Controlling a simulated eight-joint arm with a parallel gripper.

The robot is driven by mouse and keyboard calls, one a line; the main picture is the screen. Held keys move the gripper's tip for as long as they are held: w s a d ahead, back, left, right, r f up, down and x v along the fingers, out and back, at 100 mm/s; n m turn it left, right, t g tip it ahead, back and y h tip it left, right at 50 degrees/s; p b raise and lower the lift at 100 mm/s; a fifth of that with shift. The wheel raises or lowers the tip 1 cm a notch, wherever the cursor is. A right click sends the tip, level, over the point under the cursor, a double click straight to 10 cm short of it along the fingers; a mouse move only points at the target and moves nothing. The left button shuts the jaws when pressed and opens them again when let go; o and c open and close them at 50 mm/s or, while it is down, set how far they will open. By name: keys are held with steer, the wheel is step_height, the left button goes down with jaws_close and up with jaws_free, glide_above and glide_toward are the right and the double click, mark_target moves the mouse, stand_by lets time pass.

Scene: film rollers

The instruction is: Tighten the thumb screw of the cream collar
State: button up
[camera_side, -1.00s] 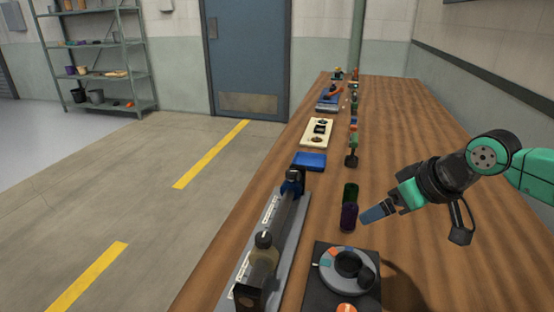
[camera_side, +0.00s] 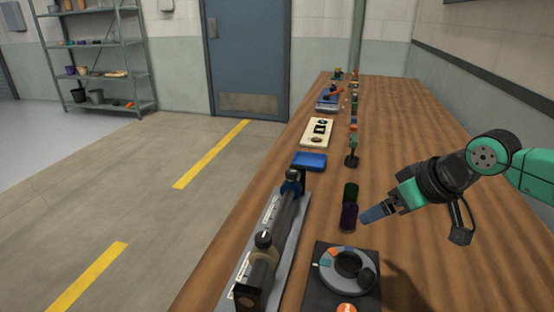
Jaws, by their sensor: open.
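The cream collar (camera_side: 265,256) sits around the dark roller near the front end of the grey rail base (camera_side: 285,248). Its black thumb screw (camera_side: 263,239) stands upright on top, with a small pale mark on it. A second collar, blue with a dark knob (camera_side: 292,176), sits at the far end of the same roller. The gap between the fingers is hard to see from this side.
A grey ring-shaped dial (camera_side: 329,276) on a black plate lies right of the rail. A blue block (camera_side: 309,161) and several small items lie farther back. The table's right side is clear.

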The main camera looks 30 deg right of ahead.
steer(key=shift+c, duration=1.3)
steer(key=shift+w+a+r, duration=0.15)
steer(key=shift+a, duration=0.05)
steer(key=shift+c, duration=0.7)
step_height(320, 180, up, 2)
steer(key=r+g, duration=0.1)
steer(key=g, duration=0.6)
glide_above(263, 236)
steer(key=shift+d+f+n, duration=0.25)
steer(key=shift+n, duration=0.05)
steer(key=shift+a+f, duration=0.15)
steer(key=shift+a, duration=0.1)
steer(key=shift+f, duration=2.75)
